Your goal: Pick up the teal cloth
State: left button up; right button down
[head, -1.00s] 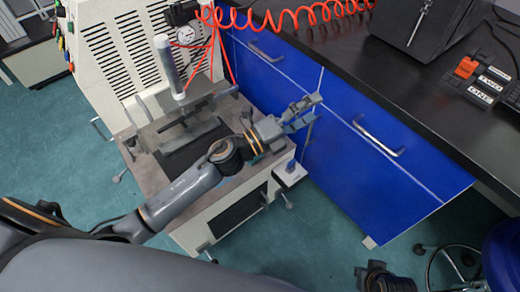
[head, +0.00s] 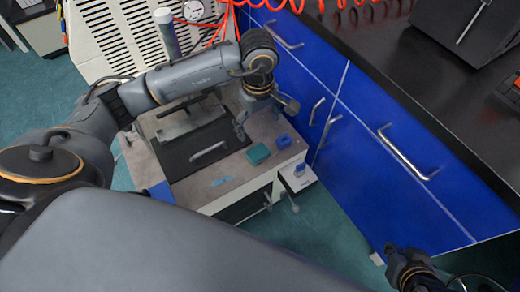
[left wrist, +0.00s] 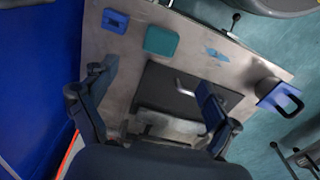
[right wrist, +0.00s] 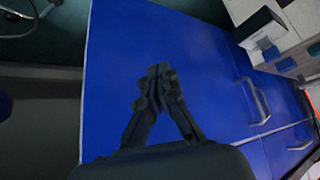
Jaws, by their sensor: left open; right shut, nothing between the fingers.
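The teal cloth (head: 258,153) looks like a small folded square with rounded corners. It lies on the machine's grey-brown top plate, and it also shows in the left wrist view (left wrist: 161,40). My left gripper (head: 265,115) is open and empty above the plate, pointing down. In the left wrist view, its fingers (left wrist: 156,76) are spread below the cloth in the picture, not touching it. My right gripper (right wrist: 158,78) is shut and empty, low in front of the blue cabinet; in the head view it is at the lower right (head: 402,256).
A blue block (left wrist: 115,20) lies beside the cloth. A flat light-blue patch (left wrist: 214,53) lies on its other side. A black plate with a metal handle (left wrist: 185,86) is close by. Blue cabinets (head: 380,150) and a black counter (head: 400,80) stand to the right.

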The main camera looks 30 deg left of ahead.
pick_arm(q)
jog(key=b, duration=0.1)
send_over(258, 152)
notch_tip(258, 152, down, 6)
jog(key=shift+d+f, duration=0.1)
jog(key=shift+f, duration=0.65)
notch_tip(258, 152, down, 5)
jog(key=shift+r+b, duration=0.2)
jog(key=shift+b, duration=0.75)
pick_arm(e)
jog(key=w+a+r+t, duration=0.1)
jog(key=w+r+t, duration=0.1)
jog(key=w+r, duration=0.1)
jog(key=w+a+r+t+y, duration=0.1)
jog(key=w+r+t, duration=0.2)
jog(key=w+a+r+t+y, duration=0.1)
jog(key=w+a+r+t, duration=0.1)
jog(key=w+r+t, duration=0.1)
jog(key=shift+w+a+r, duration=0.1)
jog(key=shift+w+r, duration=0.35)
jog(key=shift+r, duration=0.15)
pick_arm(q)
jog(key=c, duration=1)
